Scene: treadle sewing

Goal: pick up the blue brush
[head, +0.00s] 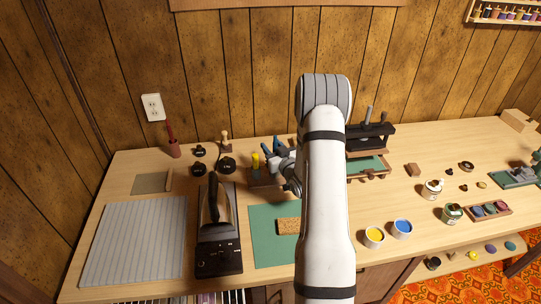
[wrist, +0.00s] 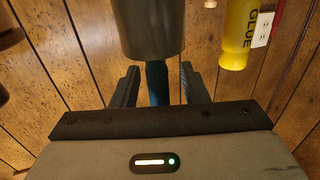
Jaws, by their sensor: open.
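In the wrist view, the blue brush (wrist: 157,84) shows as a dark blue handle between the two fingers of my gripper (wrist: 159,70). The handle runs out of a grey metal cup (wrist: 148,28), which hides its other end. The fingers stand apart on both sides of the handle, and a gap shows on each side. In the head view, my gripper (head: 274,147) is at the back of the bench near the wall. My arm and gripper largely hide the cup and brush there.
A yellow glue bottle (wrist: 237,32) stands close beside the cup; it also shows in the head view (head: 255,160). A black press (head: 372,136) stands right of my arm. A green mat (head: 262,220) with a cork block (head: 288,227) lies in front. Paint pots (head: 374,237) are front right.

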